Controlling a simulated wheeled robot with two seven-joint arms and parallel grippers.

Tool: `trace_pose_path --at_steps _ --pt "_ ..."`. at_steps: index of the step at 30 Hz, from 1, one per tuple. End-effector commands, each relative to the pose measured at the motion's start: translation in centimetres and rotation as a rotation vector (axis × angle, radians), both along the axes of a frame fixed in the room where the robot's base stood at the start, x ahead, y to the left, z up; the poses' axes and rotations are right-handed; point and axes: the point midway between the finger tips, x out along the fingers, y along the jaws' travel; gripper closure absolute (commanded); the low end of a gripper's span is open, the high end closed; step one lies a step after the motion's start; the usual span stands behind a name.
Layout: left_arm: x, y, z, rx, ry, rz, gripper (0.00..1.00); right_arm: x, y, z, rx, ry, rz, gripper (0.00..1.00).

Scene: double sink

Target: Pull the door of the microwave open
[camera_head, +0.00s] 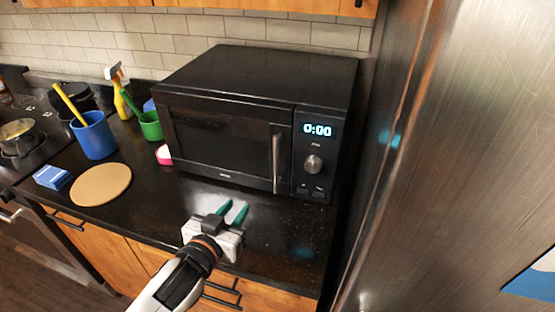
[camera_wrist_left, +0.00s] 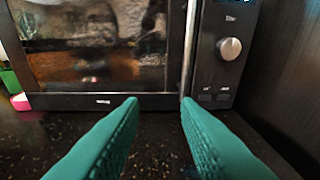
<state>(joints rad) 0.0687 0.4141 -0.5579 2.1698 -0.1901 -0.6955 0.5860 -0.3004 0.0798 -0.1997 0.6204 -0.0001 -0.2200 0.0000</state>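A black microwave (camera_head: 250,120) stands on the dark counter, its door (camera_head: 220,145) shut and its display lit. A vertical silver handle (camera_head: 278,160) runs along the door's right edge. In the left wrist view the handle (camera_wrist_left: 189,50) rises just above the right fingertip, beyond the fingers. My left gripper (camera_head: 233,208) is in front of and below the microwave, over the counter's front part, apart from the handle. Its two green fingers (camera_wrist_left: 158,108) are spread with nothing between them. My right gripper is in neither view.
A large steel surface (camera_head: 470,150) stands close on the right. A blue cup (camera_head: 93,136), a green cup (camera_head: 150,126), a spray bottle (camera_head: 120,95), a round board (camera_head: 101,184) and a blue sponge (camera_head: 52,177) are on the left. The counter before the microwave is clear.

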Motion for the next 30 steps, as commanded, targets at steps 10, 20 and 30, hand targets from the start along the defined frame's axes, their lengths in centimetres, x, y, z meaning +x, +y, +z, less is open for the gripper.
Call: trace_pose_path --at_steps 10,20,30 --pt "2.2 -3.4 4.6 -0.066 -0.181 -0.152 0.71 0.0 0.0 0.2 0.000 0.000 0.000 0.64" --pt "7.5 -6.4 4.7 -0.064 -0.179 -0.148 0.71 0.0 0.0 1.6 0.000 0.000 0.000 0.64" --pt "11.5 -8.7 4.5 -0.064 -0.177 -0.149 0.71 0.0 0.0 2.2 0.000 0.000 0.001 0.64"
